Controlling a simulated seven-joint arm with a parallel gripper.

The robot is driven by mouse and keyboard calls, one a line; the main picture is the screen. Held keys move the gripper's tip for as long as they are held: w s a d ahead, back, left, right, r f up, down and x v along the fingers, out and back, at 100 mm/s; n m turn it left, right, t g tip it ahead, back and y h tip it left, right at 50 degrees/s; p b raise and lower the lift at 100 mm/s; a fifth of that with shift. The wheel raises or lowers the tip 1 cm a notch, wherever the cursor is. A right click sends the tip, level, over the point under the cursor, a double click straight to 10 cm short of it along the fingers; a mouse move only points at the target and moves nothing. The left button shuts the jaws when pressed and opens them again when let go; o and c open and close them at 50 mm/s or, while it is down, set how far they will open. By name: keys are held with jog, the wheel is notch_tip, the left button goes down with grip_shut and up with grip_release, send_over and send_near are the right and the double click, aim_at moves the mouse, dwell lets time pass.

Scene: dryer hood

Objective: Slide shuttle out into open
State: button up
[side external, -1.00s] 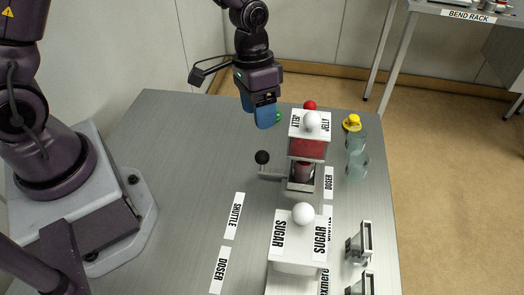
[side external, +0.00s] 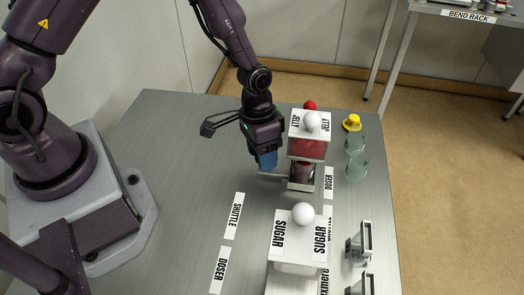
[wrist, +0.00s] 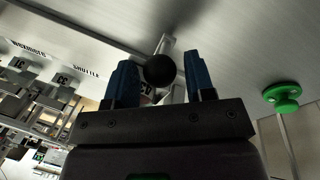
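The shuttle (side external: 300,186) is a grey metal slide under the white dispenser labelled JELLY (side external: 308,148), with a dark red cup-like part (side external: 304,172) on it. Its bar runs left to a black ball knob (wrist: 160,70). My gripper (side external: 264,162) is low at the left of the dispenser and hides the knob in the side view. In the wrist view my gripper (wrist: 162,82) is open, with one blue finger on each side of the knob and a visible gap beside it.
A second white dispenser labelled SUGAR (side external: 298,245) stands nearer the camera. Clear glasses (side external: 357,165) and a yellow knob (side external: 352,123) stand right of the jelly dispenser.

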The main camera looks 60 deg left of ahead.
grip_shut()
jog(key=s+d, duration=0.8)
jog(key=shift+w, duration=0.1)
jog(key=shift+o, duration=1.3)
grip_release()
jog(key=shift+a, duration=0.1)
notch_tip(320, 180, up, 13)
jog(key=a, duration=0.2)
jog(key=shift+w+a, duration=0.2)
jog(key=shift+f, duration=0.1)
